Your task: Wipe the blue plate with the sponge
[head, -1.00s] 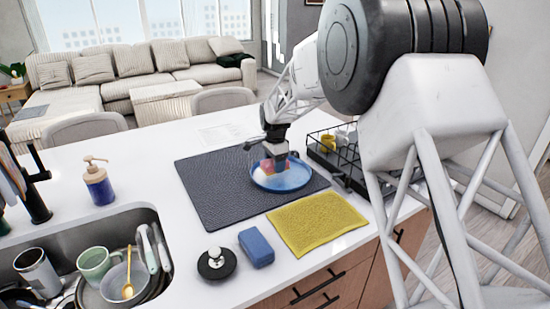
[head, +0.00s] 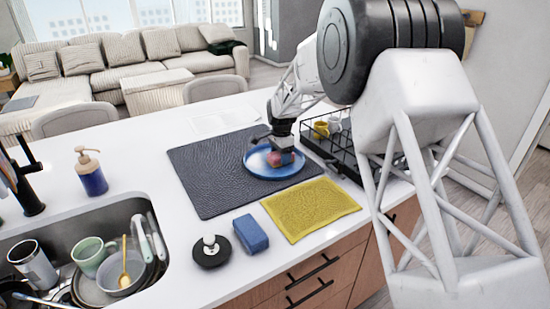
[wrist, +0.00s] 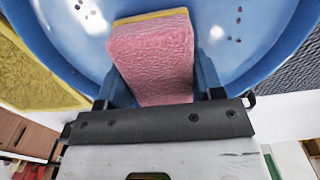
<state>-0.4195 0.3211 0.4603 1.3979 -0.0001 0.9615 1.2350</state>
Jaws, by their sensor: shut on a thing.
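The blue plate (head: 256,167) lies on the dark mat in the head view; the wrist view shows its surface (wrist: 262,20) with small dark specks in two patches. The sponge, pink with a yellow layer (wrist: 153,55), is between the fingers of my gripper (wrist: 160,85). My gripper is shut on it. In the head view my gripper (head: 281,150) points down over the right part of the plate, with the sponge (head: 275,159) at the plate's surface. The sponge's contact with the plate is too small to make out.
The dark mat (head: 205,180) lies under the plate. A yellow cloth (head: 310,208) is in front. A black rack (head: 343,150) with cups stands close on the right. A blue block (head: 250,234), a black-based stopper (head: 211,252) and a soap bottle (head: 92,175) stand near the full sink.

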